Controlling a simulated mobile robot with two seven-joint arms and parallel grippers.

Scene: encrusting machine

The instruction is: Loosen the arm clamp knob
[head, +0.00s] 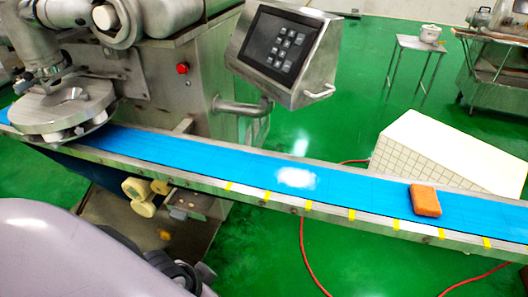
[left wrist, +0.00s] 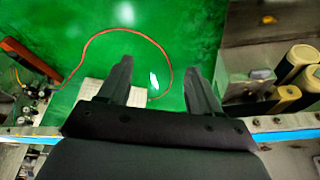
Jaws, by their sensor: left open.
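The encrusting machine (head: 165,70) stands at the upper left in the head view. Its control panel (head: 280,45) sits on a bent metal support arm (head: 243,107). I cannot clearly make out a clamp knob on that arm. A red button (head: 182,68) is on the machine's side. In the head view my left arm fills the lower left corner, and the fingertips cannot be made out. My right gripper is not in view.
A blue conveyor belt (head: 240,158) crosses the head view, with an orange block (head: 425,200) on it. Beige rollers (head: 138,190) hang below it; beige cylinders show in the left wrist view (left wrist: 285,97). A white tiled box (head: 440,155) and red hose (head: 312,265) are on the floor.

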